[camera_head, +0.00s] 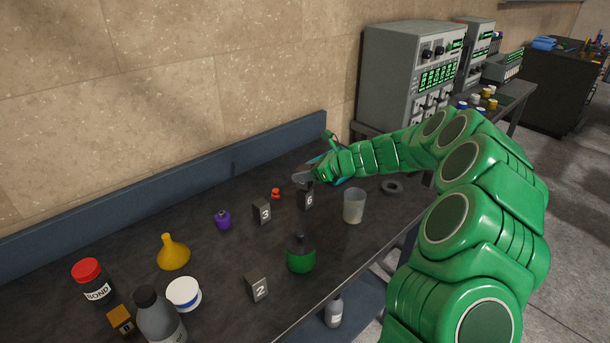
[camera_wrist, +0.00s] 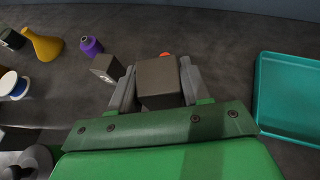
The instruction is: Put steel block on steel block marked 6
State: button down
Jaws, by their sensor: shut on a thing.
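A plain grey steel block (camera_wrist: 157,82) sits between the two fingers of my gripper (camera_wrist: 158,88) in the wrist view. My gripper (camera_head: 303,179) is shut on it. In the head view the held block is mostly hidden by the fingers. The steel block marked 6 (camera_head: 308,200) stands on the bench directly below my fingers, its number facing the camera. I cannot tell whether the held block touches it. In the wrist view block 6 is not separately visible. Steel blocks marked 3 (camera_head: 262,212) and 2 (camera_head: 257,288) stand apart on the bench.
A translucent cup (camera_head: 354,206) and a dark ring (camera_head: 391,187) are to the right. A small red object (camera_head: 275,194) is close on the left. A green flask (camera_head: 301,256) stands in front. A teal tray (camera_wrist: 290,98) lies to the right in the wrist view.

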jog(key=shift+f, duration=0.35)
jog(key=shift+f, duration=0.15)
jog(key=c, duration=0.5)
grip_release()
jog(key=shift+d+r, duration=0.15)
jog(key=shift+r, duration=0.05)
jog(key=v, duration=1.1)
jog(key=shift+s+d, duration=0.2)
jog(key=shift+d, duration=0.05)
